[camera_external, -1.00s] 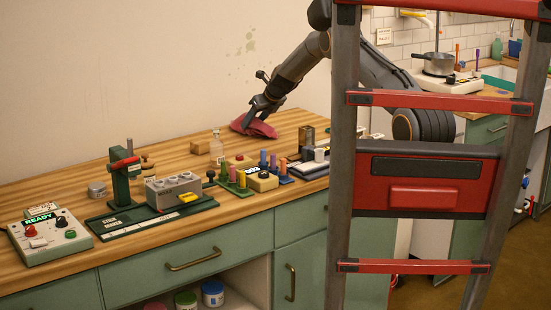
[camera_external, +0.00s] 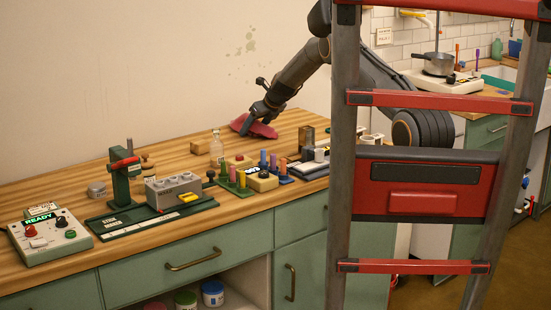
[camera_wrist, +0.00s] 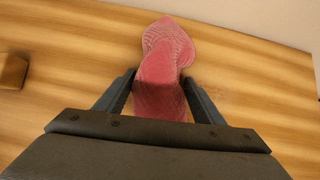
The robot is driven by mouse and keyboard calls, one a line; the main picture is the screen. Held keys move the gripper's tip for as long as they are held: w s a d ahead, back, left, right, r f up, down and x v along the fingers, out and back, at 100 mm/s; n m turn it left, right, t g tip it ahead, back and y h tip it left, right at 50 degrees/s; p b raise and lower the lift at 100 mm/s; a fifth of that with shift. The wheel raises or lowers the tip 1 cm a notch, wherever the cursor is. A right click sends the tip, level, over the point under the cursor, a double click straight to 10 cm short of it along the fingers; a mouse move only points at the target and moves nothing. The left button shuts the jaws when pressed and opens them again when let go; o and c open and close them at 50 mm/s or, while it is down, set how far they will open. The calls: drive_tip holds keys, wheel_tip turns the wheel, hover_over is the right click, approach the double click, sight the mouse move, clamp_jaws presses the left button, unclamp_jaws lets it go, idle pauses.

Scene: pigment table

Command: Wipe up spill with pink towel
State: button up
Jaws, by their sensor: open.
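The pink towel (camera_external: 264,130) lies bunched on the wooden counter near the wall. In the wrist view the towel (camera_wrist: 165,60) is a narrow crumpled strip, with its near part between my fingers and its far end close to the wall. My gripper (camera_external: 247,129) is down at the towel in the external view. In the wrist view my gripper (camera_wrist: 159,80) is open, one finger on each side of the cloth. I cannot tell whether the fingers touch it. No spill shows clearly on the counter.
A wooden block (camera_external: 200,147) and a clear bottle (camera_external: 216,146) stand left of the towel. Coloured pigment pegs (camera_external: 263,160), a green stand (camera_external: 121,180) and a control box (camera_external: 50,238) line the front. Greenish stains (camera_external: 249,62) mark the wall. A red-barred frame (camera_external: 420,185) blocks part of the view.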

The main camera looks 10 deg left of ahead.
clamp_jaws()
idle(0.4)
drive_tip(key=shift+r, duration=0.15)
drive_tip(key=shift+p, duration=0.6)
drive_tip(key=p, duration=0.2)
drive_tip(key=shift+r+p, duration=0.3)
drive_tip(key=shift+p, duration=0.05)
